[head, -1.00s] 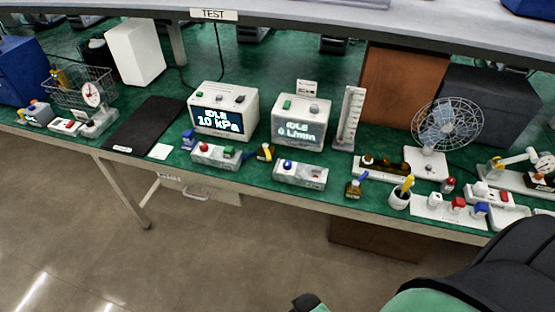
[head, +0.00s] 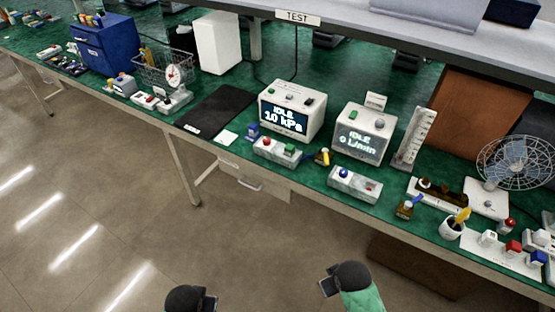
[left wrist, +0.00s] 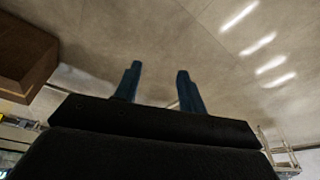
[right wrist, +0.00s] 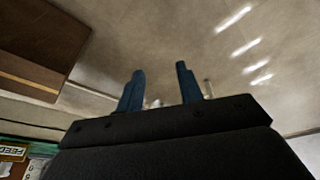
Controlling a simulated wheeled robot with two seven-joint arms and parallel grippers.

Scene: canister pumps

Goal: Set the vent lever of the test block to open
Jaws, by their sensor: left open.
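Two pale blocks lie at the bench's front edge in the head view. One block (head: 277,150) has a red knob and a green part; the other block (head: 355,183) has a blue knob and a red mark. I cannot tell which is the test block, and no vent lever's setting is readable. My left gripper (head: 207,302) is low over the floor, well away from the bench; its fingers stand apart and empty in the left wrist view (left wrist: 157,82). My right gripper (head: 328,284) is also over the floor, its fingers apart and empty in the right wrist view (right wrist: 160,82).
A pressure display box (head: 291,108) reads IDLE 10 kPa. A flow display box (head: 364,133) stands to its right. A black mat (head: 216,111) lies left of them. A fan (head: 515,160) and a white cup (head: 452,228) stand right.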

